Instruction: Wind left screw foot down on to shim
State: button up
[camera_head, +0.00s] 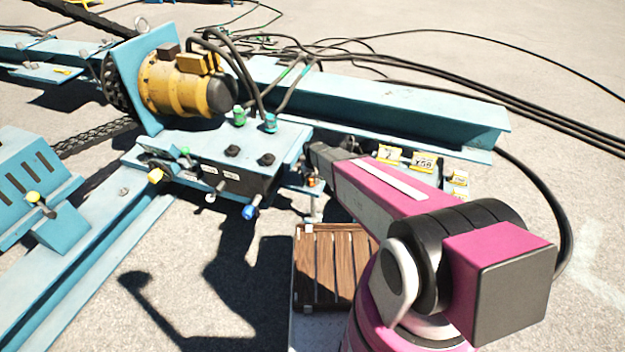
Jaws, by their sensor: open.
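My gripper (318,160) is at the far end of my magenta arm, beside the right end of the blue control box. Only its dark end shows; the fingers are small and partly hidden, and I see nothing held in them. A thin upright metal piece (316,207), which looks like a screw foot, stands under the box's right end, just below my gripper. An orange piece (312,182) shows at its top. I cannot tell whether its lower end touches anything. I cannot make out the shim.
The control box (245,182) carries knobs and levers. A yellow motor (180,85) stands behind it. A long blue beam (400,110) runs right, with yellow-labelled parts (425,162) below. Brown wooden slats (330,265) lie near my arm. Black cables (480,95) cross the ground.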

jog(key=c, duration=0.9)
jog(key=shift+m, duration=0.3)
jog(key=shift+m, duration=2.5)
jog(key=o, duration=0.9)
